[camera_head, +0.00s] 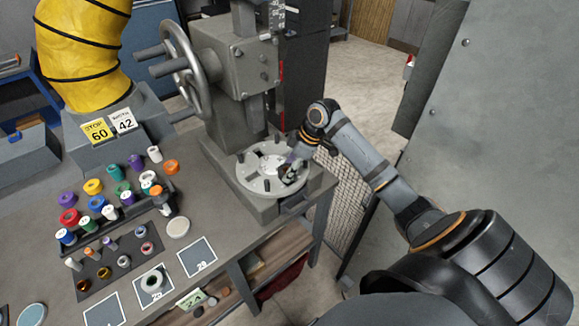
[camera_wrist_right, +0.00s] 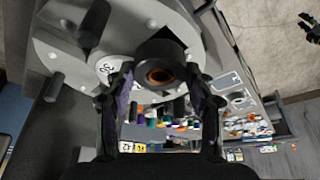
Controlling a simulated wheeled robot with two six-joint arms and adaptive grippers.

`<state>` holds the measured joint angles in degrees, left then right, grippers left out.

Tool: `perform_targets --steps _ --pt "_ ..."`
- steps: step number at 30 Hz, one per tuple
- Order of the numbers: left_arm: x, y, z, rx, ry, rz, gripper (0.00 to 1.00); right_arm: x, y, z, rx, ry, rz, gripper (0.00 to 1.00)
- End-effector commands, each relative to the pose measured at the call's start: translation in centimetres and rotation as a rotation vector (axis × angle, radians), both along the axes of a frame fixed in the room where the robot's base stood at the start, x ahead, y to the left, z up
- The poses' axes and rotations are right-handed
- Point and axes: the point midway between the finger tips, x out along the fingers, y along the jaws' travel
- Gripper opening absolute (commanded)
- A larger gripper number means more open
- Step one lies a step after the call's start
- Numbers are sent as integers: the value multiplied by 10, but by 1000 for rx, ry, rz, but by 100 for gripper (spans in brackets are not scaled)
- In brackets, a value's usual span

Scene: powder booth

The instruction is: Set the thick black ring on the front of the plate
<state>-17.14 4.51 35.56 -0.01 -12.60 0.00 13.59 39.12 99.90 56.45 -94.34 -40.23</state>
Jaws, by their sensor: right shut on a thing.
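My right gripper (camera_head: 287,174) is at the near right part of the round grey plate (camera_head: 249,181) on the drill press table. In the right wrist view its two fingers (camera_wrist_right: 159,102) are shut on a thick black ring (camera_wrist_right: 150,53) with a brownish bore. The ring overlaps the plate (camera_wrist_right: 62,28) in that view; I cannot tell whether it touches it. In the head view the gripper mostly hides the ring. Several dark pegs stand on the plate, and a white numbered label lies on it. A dark claw-like shape at the wrist view's right edge may be my left gripper (camera_wrist_right: 309,26).
The drill press column and handwheel (camera_head: 182,62) stand behind the plate. Several coloured spools and rings fill a rack (camera_head: 140,203) at the left. A grey panel (camera_head: 500,130) stands at the right.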

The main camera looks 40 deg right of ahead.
Motion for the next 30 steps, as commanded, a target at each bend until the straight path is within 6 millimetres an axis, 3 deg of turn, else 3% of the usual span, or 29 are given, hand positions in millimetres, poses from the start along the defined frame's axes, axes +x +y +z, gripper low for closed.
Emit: perform_targets --steps 20,21,26,30 --pt "-2 1 -5 1 3 -1 40 0 0 -14 0 -1 0 13" --pt "-2 1 -5 1 3 -1 40 0 0 -13 0 -1 0 60" --pt "-2 1 -5 1 3 -1 40 0 0 -13 0 -1 0 81" --pt "-2 1 -5 1 3 -1 40 0 0 -13 0 -1 0 81"
